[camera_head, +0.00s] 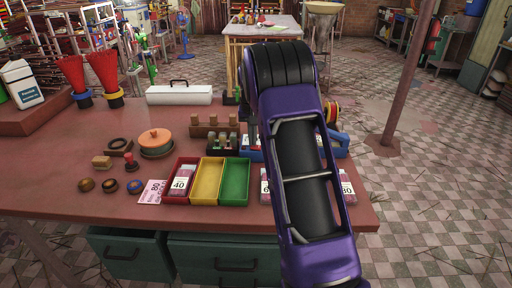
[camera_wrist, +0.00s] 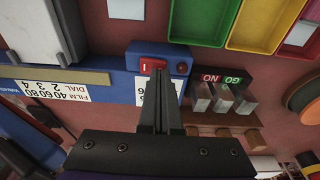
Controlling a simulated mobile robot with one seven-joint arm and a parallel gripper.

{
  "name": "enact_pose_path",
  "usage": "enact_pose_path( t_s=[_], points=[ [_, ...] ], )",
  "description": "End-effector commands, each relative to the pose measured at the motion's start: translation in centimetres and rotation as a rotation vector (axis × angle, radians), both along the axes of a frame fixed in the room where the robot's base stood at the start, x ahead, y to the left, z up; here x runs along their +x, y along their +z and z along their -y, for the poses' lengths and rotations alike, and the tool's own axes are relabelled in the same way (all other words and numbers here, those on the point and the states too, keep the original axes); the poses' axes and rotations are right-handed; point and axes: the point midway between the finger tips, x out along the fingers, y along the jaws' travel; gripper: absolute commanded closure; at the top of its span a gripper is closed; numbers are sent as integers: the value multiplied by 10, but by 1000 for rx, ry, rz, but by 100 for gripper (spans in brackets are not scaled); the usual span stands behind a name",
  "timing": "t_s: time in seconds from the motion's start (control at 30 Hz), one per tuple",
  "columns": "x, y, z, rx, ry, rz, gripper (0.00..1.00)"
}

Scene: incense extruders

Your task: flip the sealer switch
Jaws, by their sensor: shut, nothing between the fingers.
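The blue sealer (camera_wrist: 118,88) lies across the wrist view; part of it shows beside my arm in the head view (camera_head: 341,141). Its red rocker switch (camera_wrist: 150,64) sits on a raised blue block, with a small dark red round part (camera_wrist: 181,69) to its right. My gripper (camera_wrist: 158,72) is shut and empty, its fingertips over the switch's lower edge in the picture. I cannot tell whether they touch it. The fingers hide part of the switch block and sealer. In the head view my arm hides the gripper and most of the sealer.
Red, yellow and green trays (camera_head: 235,199) stand beside the sealer. A wooden rack (camera_wrist: 222,119) with GO and NO blocks is close to the fingers' right. A printed FILM/DIAL label (camera_wrist: 52,90) lies left.

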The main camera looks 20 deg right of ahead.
Motion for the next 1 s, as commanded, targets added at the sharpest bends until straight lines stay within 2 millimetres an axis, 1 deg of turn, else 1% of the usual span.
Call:
enact_pose_path(
  t_s=[0.5, 0.6, 0.77, 1.0],
  points=[
    [0, -9, 0, 0, 0, -1, 100],
    [0, -8, 0, 0, 0, -2, 100],
    [-1, 0, 0, 0, 0, -2, 100],
    [0, 21, 0, 0, 0, -1, 100]
  ],
)
